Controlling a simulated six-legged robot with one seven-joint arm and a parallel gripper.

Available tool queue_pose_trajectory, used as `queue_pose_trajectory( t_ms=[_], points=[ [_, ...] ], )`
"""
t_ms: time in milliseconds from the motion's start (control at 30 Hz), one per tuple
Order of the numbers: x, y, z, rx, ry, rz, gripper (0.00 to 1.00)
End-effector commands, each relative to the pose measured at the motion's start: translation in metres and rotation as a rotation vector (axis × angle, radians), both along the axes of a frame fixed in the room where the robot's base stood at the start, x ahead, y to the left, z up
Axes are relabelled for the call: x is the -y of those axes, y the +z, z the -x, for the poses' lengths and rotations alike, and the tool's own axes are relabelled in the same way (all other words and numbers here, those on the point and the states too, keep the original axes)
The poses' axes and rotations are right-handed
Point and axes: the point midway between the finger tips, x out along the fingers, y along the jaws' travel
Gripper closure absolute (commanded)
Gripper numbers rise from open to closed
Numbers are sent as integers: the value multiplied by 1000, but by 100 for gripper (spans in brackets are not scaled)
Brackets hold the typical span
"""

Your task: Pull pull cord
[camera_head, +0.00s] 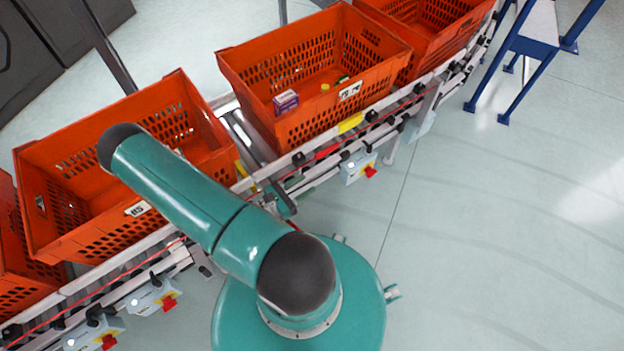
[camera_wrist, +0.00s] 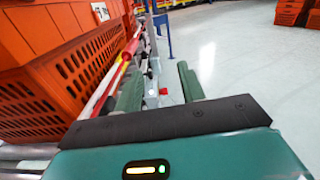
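The pull cord (camera_head: 328,151) is a thin red line along the near side of the conveyor, partly hidden behind my arm in the head view. In the wrist view a red strip that looks like the cord (camera_wrist: 108,86) runs along the rail, left of my gripper's left finger. My gripper (camera_wrist: 160,88) has two green fingers standing apart with a gap between them. No cord is clearly seen in that gap. In the head view, a small dark green part of the gripper (camera_head: 283,201) shows beside the rail; the rest is hidden by my arm.
Orange totes stand on the conveyor, one (camera_head: 310,75) holding a small purple box (camera_head: 286,101). Grey switch boxes with red knobs (camera_head: 359,167) hang below the rail. A blue stand (camera_head: 535,45) is at the upper right. The floor at right is clear.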

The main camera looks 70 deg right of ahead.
Motion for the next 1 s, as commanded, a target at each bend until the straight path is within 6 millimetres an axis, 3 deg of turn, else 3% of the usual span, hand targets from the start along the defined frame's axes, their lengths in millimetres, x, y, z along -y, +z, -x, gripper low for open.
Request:
queue_pose_trajectory(
  t_ms=[667, 833, 1000],
  points=[
    [-1, 1, -3, 5, -1, 1, 60],
    [-6, 16, -21, 79, -38, 11, 60],
    [-22, 52, -56, 241, -122, 21, 60]
  ],
)
